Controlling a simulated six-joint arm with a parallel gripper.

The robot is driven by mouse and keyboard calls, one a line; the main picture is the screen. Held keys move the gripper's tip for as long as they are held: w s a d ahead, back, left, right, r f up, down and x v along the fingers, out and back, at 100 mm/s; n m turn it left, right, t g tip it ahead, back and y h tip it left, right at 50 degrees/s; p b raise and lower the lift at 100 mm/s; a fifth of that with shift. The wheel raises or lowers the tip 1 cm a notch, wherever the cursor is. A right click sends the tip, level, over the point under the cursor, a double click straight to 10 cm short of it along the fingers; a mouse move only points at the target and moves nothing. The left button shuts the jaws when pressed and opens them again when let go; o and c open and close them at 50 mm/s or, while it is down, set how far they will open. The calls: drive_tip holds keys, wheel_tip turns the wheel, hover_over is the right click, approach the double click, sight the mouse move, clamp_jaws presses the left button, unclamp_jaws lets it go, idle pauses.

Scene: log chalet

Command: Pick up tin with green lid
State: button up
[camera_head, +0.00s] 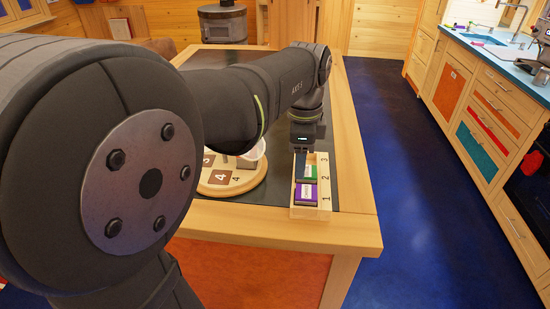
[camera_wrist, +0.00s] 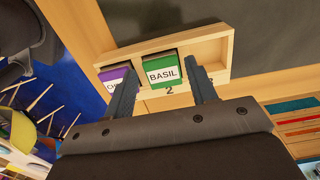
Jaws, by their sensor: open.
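The tin with the green lid (camera_head: 308,171) stands in the middle compartment of a narrow wooden rack (camera_head: 327,212), beside the number 2. In the wrist view this tin (camera_wrist: 161,68) shows a white label reading BASIL. My gripper (camera_wrist: 164,72) is open and empty, with one finger to each side of the green tin in the picture; I cannot tell whether they touch it. The left finger partly covers the purple-lidded tin. In the head view my gripper (camera_head: 305,150) is pointing down over the far part of the rack.
A purple-lidded tin (camera_head: 306,194) stands in the rack's near compartment, by number 1. The compartment by number 3 looks empty. A round wooden board (camera_head: 235,188) with numbered squares lies to the left of the rack. The wooden table edge (camera_head: 345,232) is close in front.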

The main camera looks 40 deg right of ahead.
wheel_tip(320, 180, down, 2)
drive_tip(key=shift+f, duration=0.2)
drive_tip(key=c, duration=0.8)
drive_tip(key=shift+o, duration=0.2)
drive_tip(key=shift+r, duration=0.1)
